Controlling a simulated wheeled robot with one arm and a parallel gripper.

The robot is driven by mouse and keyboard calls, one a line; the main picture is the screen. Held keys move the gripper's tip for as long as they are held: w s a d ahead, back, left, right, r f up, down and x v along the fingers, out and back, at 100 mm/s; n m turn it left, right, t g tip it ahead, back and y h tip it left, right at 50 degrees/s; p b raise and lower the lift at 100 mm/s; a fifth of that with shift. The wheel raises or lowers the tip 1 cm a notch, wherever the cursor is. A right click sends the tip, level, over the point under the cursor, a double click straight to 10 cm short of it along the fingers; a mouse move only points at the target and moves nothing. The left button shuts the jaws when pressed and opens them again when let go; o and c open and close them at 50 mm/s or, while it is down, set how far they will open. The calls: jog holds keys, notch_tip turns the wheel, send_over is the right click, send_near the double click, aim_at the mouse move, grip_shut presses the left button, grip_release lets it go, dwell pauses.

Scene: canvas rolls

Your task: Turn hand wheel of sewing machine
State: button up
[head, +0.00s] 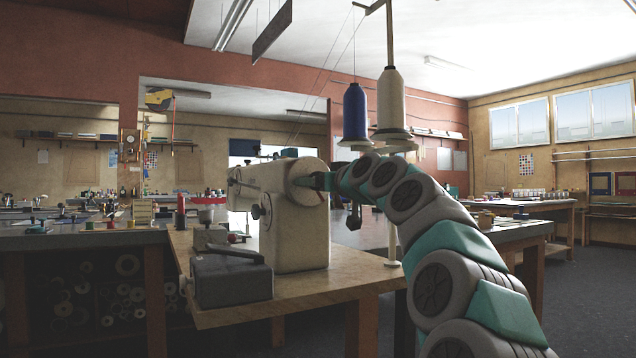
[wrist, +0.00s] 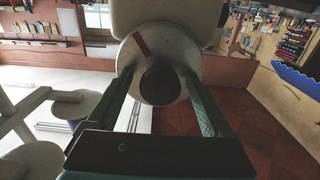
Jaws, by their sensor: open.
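The cream sewing machine (head: 300,238) stands on a wooden table. Its round pale hand wheel (head: 301,182) is on the machine's right end, partly hidden by my gripper (head: 320,181). My gripper (wrist: 158,77) is open, with one finger on each side of the hub, the tips over or beside the wheel's face. I cannot tell whether the fingers touch the wheel.
A grey box with a lever (head: 232,281) sits at the table's front left. A blue thread cone (head: 355,112) and a cream thread cone (head: 391,98) stand on a stand behind my arm.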

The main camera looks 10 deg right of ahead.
jog(key=c, duration=1.3)
jog(key=shift+c, duration=0.2)
jog(key=m+p, duration=0.2)
jog(key=m, duration=0.1)
jog(key=shift+r, duration=0.15)
jog(key=shift+a+m+p, duration=0.1)
jog(key=shift+m+p, duration=0.8)
jog(key=shift+m, duration=0.3)
jog(key=shift+m+p, duration=1.2)
jog(key=shift+m, duration=0.6)
